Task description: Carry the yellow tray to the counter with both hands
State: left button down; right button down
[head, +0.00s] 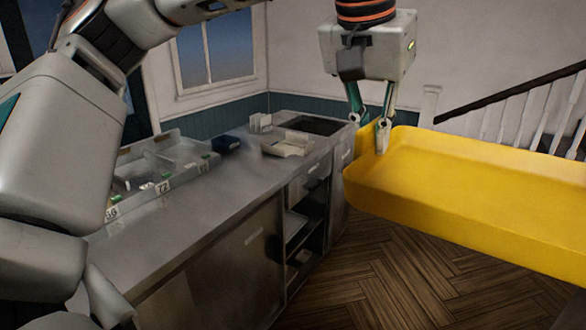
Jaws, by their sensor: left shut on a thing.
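The yellow tray (470,225) is held up in the air at the right, above the wooden floor. Its right part runs out of the picture. My left gripper (371,145) points down and is shut on the tray's left rim, with one finger inside and the other behind the wall. The tray looks roughly level and empty in the part that shows. The metal counter (235,195) stands to the left of the tray, with floor between them in the picture. My right gripper is not in view.
On the counter are a clear divided container (165,170) with number labels, a small dark box (226,143), a pale tray-like item (287,146) and a dark recessed basin (313,125). The counter's front middle is bare. Open shelves (303,230) face the floor. A stair railing (520,108) stands behind.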

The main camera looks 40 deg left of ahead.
aim_at(144, 237)
jog(key=i+z, duration=0.3)
jog(key=i, duration=0.5)
jog(key=i+u, duration=0.25)
jog(key=i, duration=0.3)
jog(key=u, duration=3.15)
